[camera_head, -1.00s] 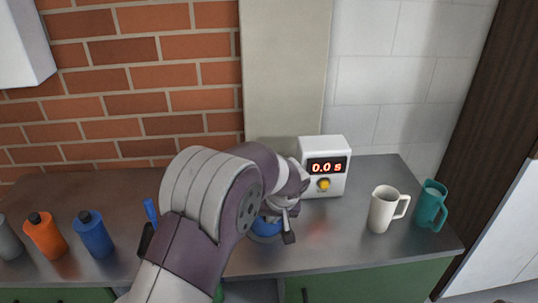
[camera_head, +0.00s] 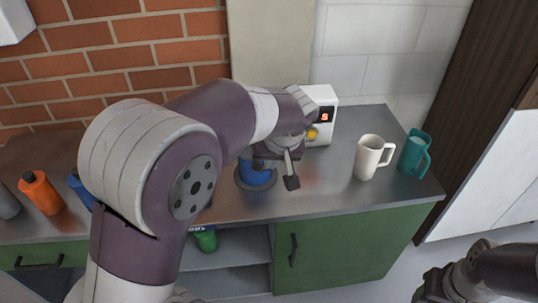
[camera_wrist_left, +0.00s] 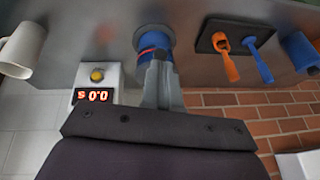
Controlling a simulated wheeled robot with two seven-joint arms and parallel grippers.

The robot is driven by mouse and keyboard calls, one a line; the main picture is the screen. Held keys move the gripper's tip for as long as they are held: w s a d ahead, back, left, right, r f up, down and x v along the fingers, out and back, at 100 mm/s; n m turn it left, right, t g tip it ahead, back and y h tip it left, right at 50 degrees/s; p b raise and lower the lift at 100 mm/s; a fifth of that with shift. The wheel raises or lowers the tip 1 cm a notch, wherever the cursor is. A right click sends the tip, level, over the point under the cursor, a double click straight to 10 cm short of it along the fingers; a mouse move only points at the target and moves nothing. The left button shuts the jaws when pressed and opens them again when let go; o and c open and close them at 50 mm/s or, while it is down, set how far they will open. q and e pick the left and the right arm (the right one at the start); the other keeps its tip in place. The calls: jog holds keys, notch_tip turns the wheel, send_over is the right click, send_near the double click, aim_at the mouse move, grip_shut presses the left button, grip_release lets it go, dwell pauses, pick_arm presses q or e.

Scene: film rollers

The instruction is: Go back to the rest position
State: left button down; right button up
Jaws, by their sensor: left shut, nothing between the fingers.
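My left arm reaches in from the left across the counter. Its gripper (camera_head: 291,182) is shut and empty, over the counter beside the blue round container (camera_head: 257,173). In the left wrist view the closed fingers (camera_wrist_left: 161,75) point toward this blue container (camera_wrist_left: 153,38) and overlap it in the picture; I cannot tell the gap. My right gripper (camera_head: 432,288) is at the lower right, low in front of the green cabinet. Its fingers are dark and partly cut off, so its opening is unclear.
A white timer box (camera_head: 325,95) with a yellow button stands by the wall, partly behind my left arm. A white mug (camera_head: 368,158) and a teal mug (camera_head: 413,153) stand at the right. An orange bottle (camera_head: 40,194) stands at the left. A black tray (camera_wrist_left: 213,28) holds orange and blue tools.

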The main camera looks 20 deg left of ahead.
pick_arm(q)
jog(key=s+d+f+m+g+h+p, duration=0.1)
jog(key=s+f+m, duration=0.1)
jog(key=s+f, duration=0.2)
jog(key=s+d+f+m+h+p, duration=0.1)
jog(key=s+d+f+m+h, duration=0.1)
jog(key=s, duration=0.7)
jog(key=shift+s+d+f+m+g+h, duration=0.15)
jog(key=shift+s+f+m+g+h, duration=0.2)
jog(key=shift+f+m, duration=0.5)
